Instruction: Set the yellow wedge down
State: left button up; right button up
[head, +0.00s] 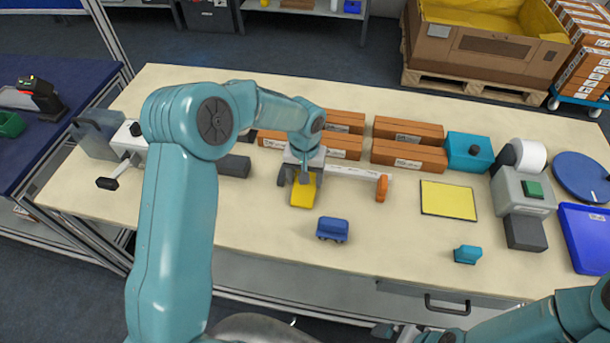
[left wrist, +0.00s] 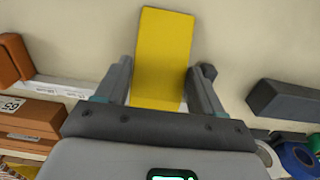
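The yellow wedge (head: 303,193) is at my left gripper (head: 301,183), over the table's left-middle part. In the left wrist view the wedge (left wrist: 162,55) lies between the two dark fingers of the left gripper (left wrist: 158,68), which sit close against its sides. I cannot tell for sure whether its underside touches the table (head: 250,230). A flat yellow square with a dark border (head: 448,200) lies bare on the table to the right. My right arm (head: 540,325) enters at the lower right; its gripper is mostly cut off by the bottom edge.
A blue block (head: 332,230) lies just in front of the wedge, and a teal block (head: 467,254) farther right. An orange-handled bar (head: 381,188) lies right of the gripper. Brown boxes (head: 408,155) stand behind. A scale-like device (head: 522,190) and blue tray (head: 590,235) are at right.

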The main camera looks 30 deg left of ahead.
pick_arm(q)
jog(key=shift+o, duration=1.3)
jog(key=shift+s+r, duration=0.1)
